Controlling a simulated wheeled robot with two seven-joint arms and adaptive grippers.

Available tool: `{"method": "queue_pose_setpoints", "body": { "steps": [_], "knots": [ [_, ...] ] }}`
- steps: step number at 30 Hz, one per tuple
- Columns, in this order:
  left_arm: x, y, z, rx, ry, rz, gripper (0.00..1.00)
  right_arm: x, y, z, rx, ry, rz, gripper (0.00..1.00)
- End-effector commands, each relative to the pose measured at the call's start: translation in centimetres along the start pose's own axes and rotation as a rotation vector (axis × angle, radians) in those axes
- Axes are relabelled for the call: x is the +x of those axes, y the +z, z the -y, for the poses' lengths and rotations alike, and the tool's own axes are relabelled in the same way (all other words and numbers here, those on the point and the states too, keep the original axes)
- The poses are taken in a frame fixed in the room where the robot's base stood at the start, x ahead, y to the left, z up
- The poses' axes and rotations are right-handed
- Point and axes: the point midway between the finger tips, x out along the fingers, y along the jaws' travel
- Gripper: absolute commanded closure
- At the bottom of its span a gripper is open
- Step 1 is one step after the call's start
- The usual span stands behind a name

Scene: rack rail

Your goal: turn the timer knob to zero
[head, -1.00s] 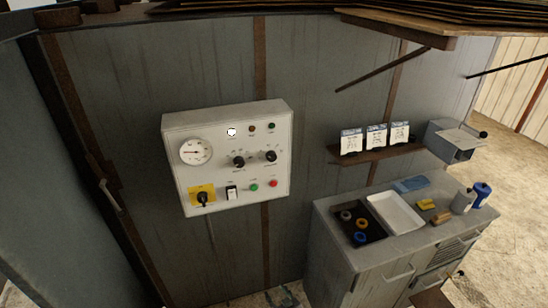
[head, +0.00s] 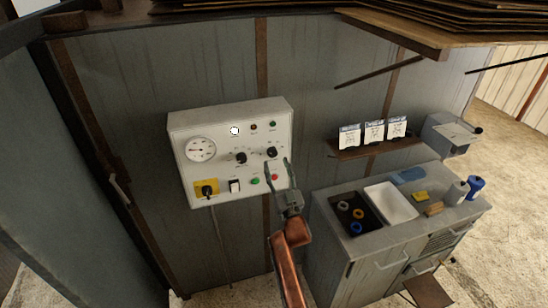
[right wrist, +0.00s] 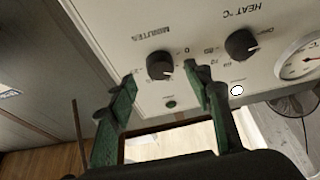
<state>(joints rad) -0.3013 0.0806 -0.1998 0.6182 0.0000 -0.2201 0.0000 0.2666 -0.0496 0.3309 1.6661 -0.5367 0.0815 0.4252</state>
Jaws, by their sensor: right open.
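The timer knob, a black knob marked MINUTES, is at the right of the white control panel (head: 180,150); it shows in the head view (head: 271,152) and the right wrist view (right wrist: 160,66). In the wrist view its white mark points to the lower right, while the printed 0 (right wrist: 187,50) is to its right and slightly above. My right gripper (head: 277,163) is open and empty, just below and in front of the knob. In the wrist view its green fingers (right wrist: 165,78) flank the knob, apparently not touching. My left gripper is not in view.
The black HEAT knob (head: 241,158) is left of the timer knob. A dial gauge (head: 201,149), yellow switch plate (head: 206,187) and small buttons share the panel. A grey cabinet (head: 330,245) with a white tray (head: 391,203) stands at right.

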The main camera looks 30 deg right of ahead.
Motion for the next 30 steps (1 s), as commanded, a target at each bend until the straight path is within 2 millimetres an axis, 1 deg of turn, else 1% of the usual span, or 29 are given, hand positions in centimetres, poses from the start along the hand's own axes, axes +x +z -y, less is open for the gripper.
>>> {"method": "queue_pose_setpoints", "body": {
  "steps": [1,3,7,11,18,30],
  "knots": [
    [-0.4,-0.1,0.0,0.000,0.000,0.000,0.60,1.0,-0.2,0.0,0.000,0.000,-0.001,0.54],
    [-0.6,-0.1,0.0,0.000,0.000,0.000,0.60,1.9,-0.2,0.0,0.000,0.000,0.000,0.54],
    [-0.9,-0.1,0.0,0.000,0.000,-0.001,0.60,3.2,-0.1,-0.1,0.000,0.000,0.001,0.54],
    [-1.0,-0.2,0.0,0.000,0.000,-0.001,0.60,3.7,0.0,-0.1,0.000,0.000,0.001,0.54],
    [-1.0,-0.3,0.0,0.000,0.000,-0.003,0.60,3.7,0.1,-0.1,0.000,0.000,0.001,0.54],
    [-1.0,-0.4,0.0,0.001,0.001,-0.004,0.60,3.7,0.1,0.0,0.000,0.000,0.002,0.81]
  ]
}}
